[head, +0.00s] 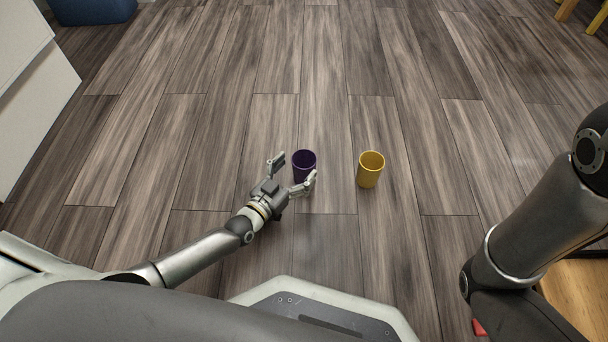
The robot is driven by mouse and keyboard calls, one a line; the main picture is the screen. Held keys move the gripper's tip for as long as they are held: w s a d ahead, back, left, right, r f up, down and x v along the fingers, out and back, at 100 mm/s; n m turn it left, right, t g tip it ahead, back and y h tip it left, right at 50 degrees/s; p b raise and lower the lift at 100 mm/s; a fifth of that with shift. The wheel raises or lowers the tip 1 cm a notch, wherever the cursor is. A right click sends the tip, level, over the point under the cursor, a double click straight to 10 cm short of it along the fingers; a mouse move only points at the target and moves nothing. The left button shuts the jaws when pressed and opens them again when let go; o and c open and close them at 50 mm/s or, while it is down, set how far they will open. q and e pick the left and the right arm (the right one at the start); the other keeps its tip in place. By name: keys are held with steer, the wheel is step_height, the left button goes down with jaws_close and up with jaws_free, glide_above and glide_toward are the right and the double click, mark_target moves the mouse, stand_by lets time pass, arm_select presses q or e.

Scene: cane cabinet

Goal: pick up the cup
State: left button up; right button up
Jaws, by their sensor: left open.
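A dark purple cup (304,163) appears in the middle of the head view, upright with its opening up. My left gripper (294,169) is open, with its fingers spread and pointing toward the purple cup. One finger is at the cup's left and the other overlaps its lower right edge in the picture. I cannot tell whether they touch it. A yellow cup (370,170) is upright to the right of the purple cup, apart from the gripper. My right arm comes in at the right edge, but its gripper is out of view.
Wood-plank floor (320,50) spreads clear beyond the cups. A white cabinet (35,95) stands at the left edge and a blue object (92,10) at the top left. Yellow wooden legs (568,9) show at the top right. A small red object (479,328) lies at the lower right.

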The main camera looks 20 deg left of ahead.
mark_target(310, 153)
arm_select(q)
steer(key=b+x, duration=0.1)
steer(key=x, duration=0.1)
steer(key=b+x, duration=0.2)
steer(key=shift+a+f, duration=0.2)
steer(key=shift+f, duration=0.15)
steer(key=shift+w+d+r+b, duration=0.1)
steer(key=shift+w+d+b, duration=0.05)
steer(key=shift+w+b, duration=0.25)
steer(key=c, duration=1.5)
